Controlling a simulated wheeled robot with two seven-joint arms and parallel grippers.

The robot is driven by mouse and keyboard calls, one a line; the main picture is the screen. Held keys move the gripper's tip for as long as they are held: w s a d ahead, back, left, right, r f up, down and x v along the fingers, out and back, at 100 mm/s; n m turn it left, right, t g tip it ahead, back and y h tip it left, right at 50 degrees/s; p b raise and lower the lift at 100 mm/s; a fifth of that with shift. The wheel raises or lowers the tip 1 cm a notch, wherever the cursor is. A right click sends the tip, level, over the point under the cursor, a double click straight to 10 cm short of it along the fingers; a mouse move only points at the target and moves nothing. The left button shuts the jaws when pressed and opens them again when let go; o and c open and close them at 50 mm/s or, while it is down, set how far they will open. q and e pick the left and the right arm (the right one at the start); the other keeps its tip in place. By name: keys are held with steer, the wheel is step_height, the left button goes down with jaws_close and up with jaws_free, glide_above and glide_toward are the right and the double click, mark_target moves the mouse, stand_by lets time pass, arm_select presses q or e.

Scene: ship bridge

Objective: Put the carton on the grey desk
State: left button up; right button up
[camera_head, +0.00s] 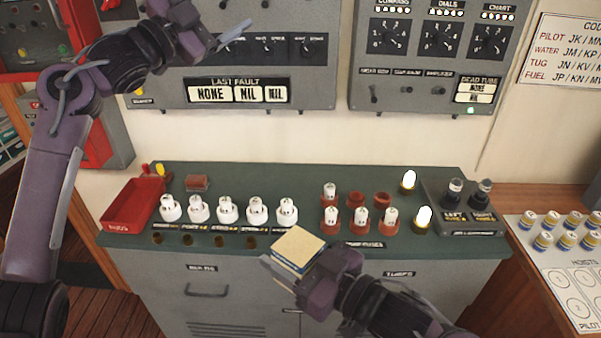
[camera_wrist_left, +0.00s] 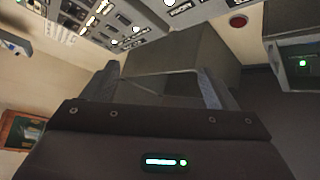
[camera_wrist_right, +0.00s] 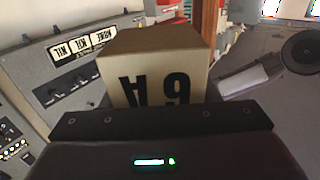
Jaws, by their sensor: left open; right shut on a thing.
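The carton (camera_head: 298,250) is a small cream box with a yellowish top. My right gripper (camera_head: 302,272) is shut on it and holds it at the front edge of the green-topped cabinet in the head view; whether it touches the edge I cannot tell. In the right wrist view the carton (camera_wrist_right: 155,75) shows dark "6A" lettering, upside down, and hides the fingers. My left gripper (camera_head: 236,32) is raised in front of the wall panels, open and empty; its spread fingers show in the left wrist view (camera_wrist_left: 162,90).
The grey-fronted cabinet (camera_head: 235,285) has a dark green top crowded with white fuses (camera_head: 228,212), red-brown sockets (camera_head: 356,198), lamps (camera_head: 423,219) and a red tray (camera_head: 130,208).

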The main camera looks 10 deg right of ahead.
arm_select(q)
steer(key=s+d+r+m+g+h, duration=0.1)
steer(key=s+d+r+m+g, duration=0.1)
steer(key=s+d+m+g, duration=1)
steer(key=s+d+f+g+y, duration=0.3)
steer(key=s+d+f+y, duration=0.15)
steer(key=s+d, duration=0.8)
steer(key=n+t+y, duration=0.2)
steer(key=n+y, duration=0.3)
steer(key=y, duration=0.9)
glide_above(300, 245)
step_height(300, 245, down, 14)
steer(key=f, duration=0.1)
step_height(300, 245, down, 11)
steer(key=shift+r, duration=0.1)
